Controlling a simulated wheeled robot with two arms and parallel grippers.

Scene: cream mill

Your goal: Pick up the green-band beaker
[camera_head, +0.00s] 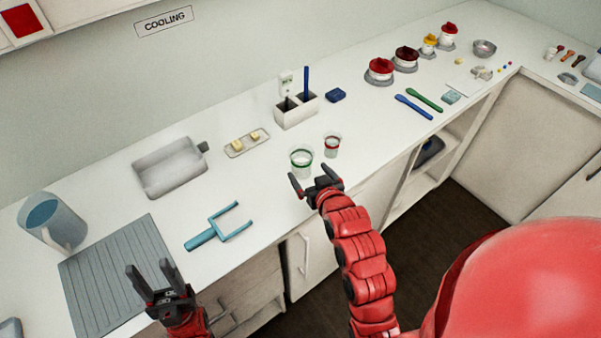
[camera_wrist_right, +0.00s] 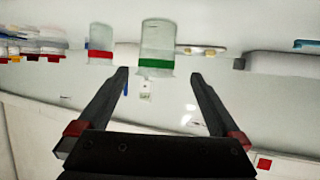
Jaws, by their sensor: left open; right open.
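The green-band beaker (camera_head: 301,161) is a clear cup with a green stripe, standing on the white counter in the head view. In the right wrist view the green-band beaker (camera_wrist_right: 156,48) appears beyond and between the open fingers. My right gripper (camera_head: 314,179) is open and empty, just in front of the beaker; its fingers (camera_wrist_right: 160,95) look apart from it. A smaller beaker with a red band (camera_head: 332,146) stands to its right; it also shows in the right wrist view (camera_wrist_right: 101,45). My left gripper (camera_head: 150,279) is open and empty over the grey ribbed mat at the left.
A teal two-pronged tool (camera_head: 215,229) lies left of my right gripper. A white holder (camera_head: 296,112), a small butter tray (camera_head: 246,143) and a grey pan (camera_head: 169,172) stand behind. Blue (camera_head: 413,107) and green (camera_head: 424,99) spatulas lie to the right.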

